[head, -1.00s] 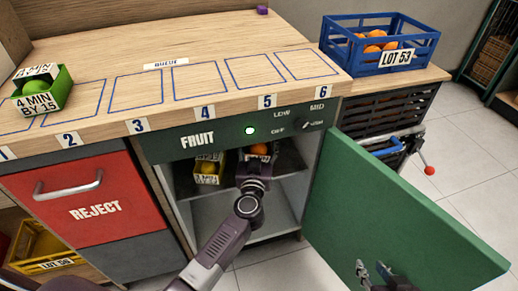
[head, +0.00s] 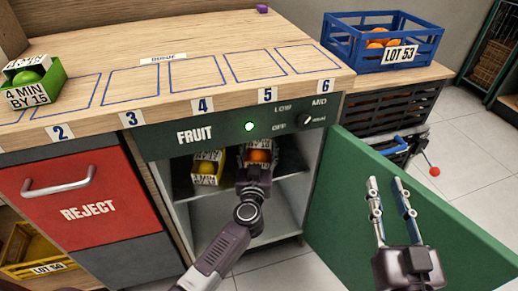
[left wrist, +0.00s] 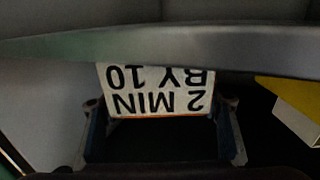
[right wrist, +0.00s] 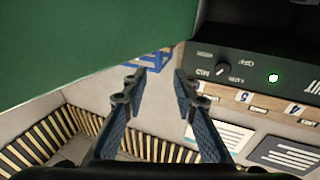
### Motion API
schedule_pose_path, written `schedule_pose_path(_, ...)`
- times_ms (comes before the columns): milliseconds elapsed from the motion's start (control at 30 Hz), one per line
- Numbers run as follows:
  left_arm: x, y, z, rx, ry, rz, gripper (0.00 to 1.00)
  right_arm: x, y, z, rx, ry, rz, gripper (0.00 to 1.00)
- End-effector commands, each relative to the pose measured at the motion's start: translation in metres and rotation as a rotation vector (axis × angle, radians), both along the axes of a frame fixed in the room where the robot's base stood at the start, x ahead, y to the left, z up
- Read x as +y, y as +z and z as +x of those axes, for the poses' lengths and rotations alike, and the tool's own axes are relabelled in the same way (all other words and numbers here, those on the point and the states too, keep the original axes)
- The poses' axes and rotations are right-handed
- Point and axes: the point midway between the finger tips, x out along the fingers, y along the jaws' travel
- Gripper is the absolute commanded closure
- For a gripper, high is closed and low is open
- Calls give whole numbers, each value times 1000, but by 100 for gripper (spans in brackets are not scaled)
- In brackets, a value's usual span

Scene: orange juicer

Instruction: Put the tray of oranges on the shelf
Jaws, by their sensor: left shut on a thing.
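The small tray of oranges (head: 258,145) is inside the open FRUIT cabinet, with an orange and a white label showing. My left gripper (head: 257,176) reaches into the cabinet and is shut on this tray's near side. In the left wrist view the tray's label (left wrist: 157,90), reading "2 MIN BY 10", sits upside down between the fingers (left wrist: 160,110). The dark shelf (head: 290,186) lies under the tray; I cannot tell whether they touch. My right gripper (head: 387,184) is open and empty in front of the green door; it also shows in the right wrist view (right wrist: 156,78).
A box with yellow fruit (head: 207,168) stands on the shelf left of the tray. The green door (head: 450,225) is swung open at right. The red REJECT drawer (head: 85,200) is closed.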

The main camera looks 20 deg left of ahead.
Motion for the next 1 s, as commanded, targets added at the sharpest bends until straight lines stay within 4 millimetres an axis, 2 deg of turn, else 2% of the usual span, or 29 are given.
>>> schedule_pose_path(300,0,-2,0,-2,0,2,73,0,2,0,-7,0,2,74)
schedule_pose_path(333,0,-2,0,-1,0,1,39,0,2,0,-8,0,2,74)
schedule_pose_path(467,0,-2,0,0,0,1,25,0,2,0,-7,0,2,74)
schedule_pose_path(833,0,1,-1,0,0,-1,25,0,2,0,-2,0,1,74)
schedule_pose_path(1000,-2,1,-12,1,0,1,25,-4,-25,1,116,-7,-31,74)
